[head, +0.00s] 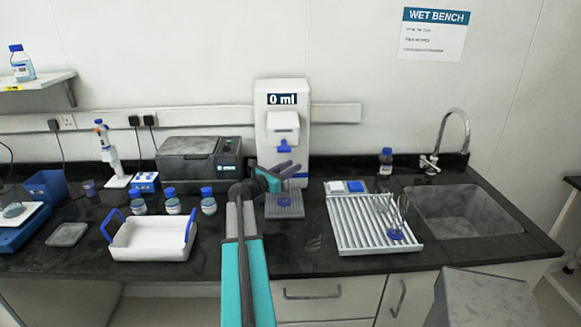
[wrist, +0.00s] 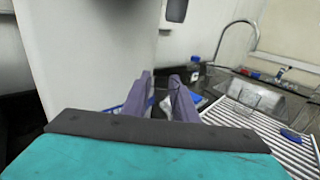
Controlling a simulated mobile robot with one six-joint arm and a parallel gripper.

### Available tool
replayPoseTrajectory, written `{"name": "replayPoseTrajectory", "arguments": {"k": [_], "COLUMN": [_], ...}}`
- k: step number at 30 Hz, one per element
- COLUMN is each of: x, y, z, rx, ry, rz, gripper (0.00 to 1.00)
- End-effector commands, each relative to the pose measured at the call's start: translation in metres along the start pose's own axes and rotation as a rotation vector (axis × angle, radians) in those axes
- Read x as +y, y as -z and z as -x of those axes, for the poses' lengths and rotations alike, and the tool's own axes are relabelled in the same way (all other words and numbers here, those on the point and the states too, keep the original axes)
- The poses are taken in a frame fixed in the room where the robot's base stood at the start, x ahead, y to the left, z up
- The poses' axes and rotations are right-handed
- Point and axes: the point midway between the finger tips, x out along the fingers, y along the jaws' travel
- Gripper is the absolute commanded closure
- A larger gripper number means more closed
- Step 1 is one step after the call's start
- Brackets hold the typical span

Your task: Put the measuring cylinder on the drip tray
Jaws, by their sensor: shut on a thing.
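My gripper (head: 288,170) is at the front of the white dispenser, over the drip tray (head: 284,212). Its purple fingers (wrist: 163,100) are closed on the measuring cylinder, which is clear and hard to make out. A bit of blue and pale clear material shows between and beside the fingers in the wrist view. In the head view the fingers and arm hide most of the cylinder. A faint blue spot shows just over the grey ribbed tray. I cannot tell whether the cylinder's base touches the tray.
The white dispenser (head: 282,125) reads 0 ml; its nozzle is above my gripper. A white draining rack (head: 350,225) on the right bears clear glassware with a blue base (head: 395,235). A sink (head: 465,210) lies beyond. Blue-capped bottles (head: 208,203) and a white tray (head: 150,240) stand left.

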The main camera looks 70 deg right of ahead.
Motion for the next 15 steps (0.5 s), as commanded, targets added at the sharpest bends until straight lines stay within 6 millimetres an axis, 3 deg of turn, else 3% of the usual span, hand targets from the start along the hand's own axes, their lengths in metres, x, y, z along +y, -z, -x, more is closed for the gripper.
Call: {"name": "replayPoseTrajectory", "arguments": {"k": [13,14,15], "x": [0.0005,0.0005,0.0005], "y": [0.004,0.0037,0.0034], "z": [0.0005,0.0005,0.0005], "rx": [0.0,0.0,0.0], "ry": [-0.001,-0.001,-0.001], "rz": [0.0,0.0,0.0], "gripper": [1.0,0.7,0.64]}}
